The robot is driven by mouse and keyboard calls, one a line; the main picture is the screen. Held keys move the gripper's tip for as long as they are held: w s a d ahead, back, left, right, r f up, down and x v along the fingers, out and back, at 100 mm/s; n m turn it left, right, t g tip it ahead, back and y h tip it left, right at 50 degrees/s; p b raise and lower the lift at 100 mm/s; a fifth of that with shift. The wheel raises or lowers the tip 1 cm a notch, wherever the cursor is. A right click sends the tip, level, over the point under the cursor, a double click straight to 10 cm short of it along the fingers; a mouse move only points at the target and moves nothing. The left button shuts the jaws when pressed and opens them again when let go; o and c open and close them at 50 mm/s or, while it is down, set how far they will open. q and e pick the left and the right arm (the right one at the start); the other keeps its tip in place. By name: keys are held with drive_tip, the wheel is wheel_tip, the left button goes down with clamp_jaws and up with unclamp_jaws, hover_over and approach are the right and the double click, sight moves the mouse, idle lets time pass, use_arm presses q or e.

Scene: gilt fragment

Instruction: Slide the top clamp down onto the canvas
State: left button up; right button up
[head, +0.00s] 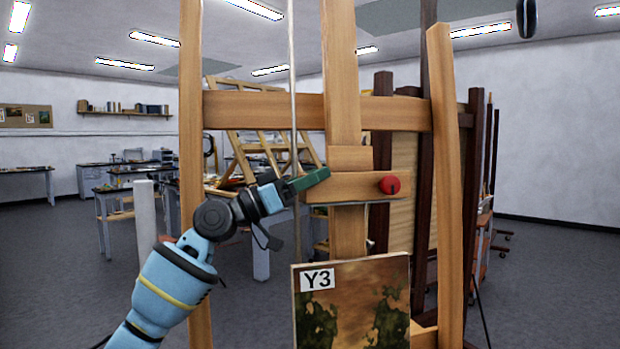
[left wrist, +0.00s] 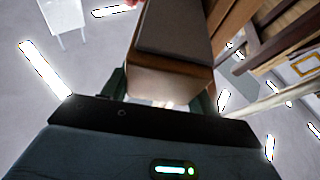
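The top clamp (head: 355,188) is a wooden crossbar with a red knob (head: 389,185), sitting on the easel's central mast (head: 343,70). The canvas (head: 362,310), a brown and green painting labelled Y3, stands below it, with a clear gap between them. My left gripper (head: 318,177) is at the clamp's left end, with one green finger overlapping its upper left corner. In the left wrist view, a wooden block (left wrist: 165,82) of the clamp lies between the fingers. Whether they press on it is unclear. My right gripper is in neither view.
The easel's left upright (head: 191,150) and right upright (head: 447,180) flank the mast, with a crossbar (head: 265,110) above the clamp. A thin cord hangs left of the mast. Other easels and dark frames stand behind. Worktables (head: 110,200) are at the back left.

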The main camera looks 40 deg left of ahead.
use_arm(q)
drive_tip(key=c, duration=0.7)
drive_tip(key=f+b, duration=0.2)
drive_tip(key=f, duration=0.2)
drive_tip(key=d+f+b, duration=0.1)
drive_tip(key=f+b, duration=0.4)
drive_tip(key=f, duration=0.2)
drive_tip(key=shift+s+d+f, duration=0.15)
drive_tip(key=shift+s+f, duration=0.15)
drive_tip(key=shift+c, duration=0.2)
drive_tip(key=shift+s+d+f+b, duration=0.1)
drive_tip(key=shift+f+b, duration=0.4)
drive_tip(key=shift+b, duration=0.2)
drive_tip(key=shift+f, duration=0.1)
drive_tip(key=o, duration=1)
drive_tip(key=shift+c, duration=0.2)
drive_tip(key=o, duration=0.4)
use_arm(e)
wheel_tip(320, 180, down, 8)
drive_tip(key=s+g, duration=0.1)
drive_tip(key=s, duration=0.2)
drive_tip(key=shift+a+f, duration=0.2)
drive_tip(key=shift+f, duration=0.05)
use_arm(q)
drive_tip(key=shift+s, duration=0.1)
